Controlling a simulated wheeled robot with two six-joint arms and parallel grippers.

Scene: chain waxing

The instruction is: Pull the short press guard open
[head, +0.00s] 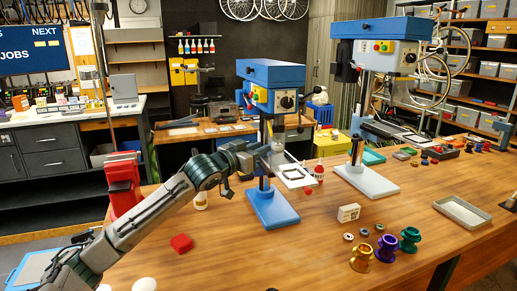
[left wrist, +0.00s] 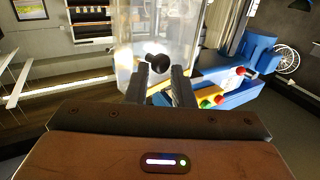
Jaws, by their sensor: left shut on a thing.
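The short press (head: 266,73) has a blue top, a control face with a dark knob, and a blue base (head: 272,208) on the wooden bench. My left arm reaches in from the left, and my left gripper (head: 264,154) is at the front of this press, below its head. In the left wrist view, a clear guard (left wrist: 150,25) with a dark round knob (left wrist: 156,60) stands ahead. My left gripper (left wrist: 160,88) is shut on the guard's knob. The guard is hard to make out in the head view. My right gripper is not in view.
A taller blue press (head: 378,45) stands to the right. Gold, purple and green spools (head: 386,249), a white box (head: 348,212) and a grey tray (head: 462,214) are on the bench.

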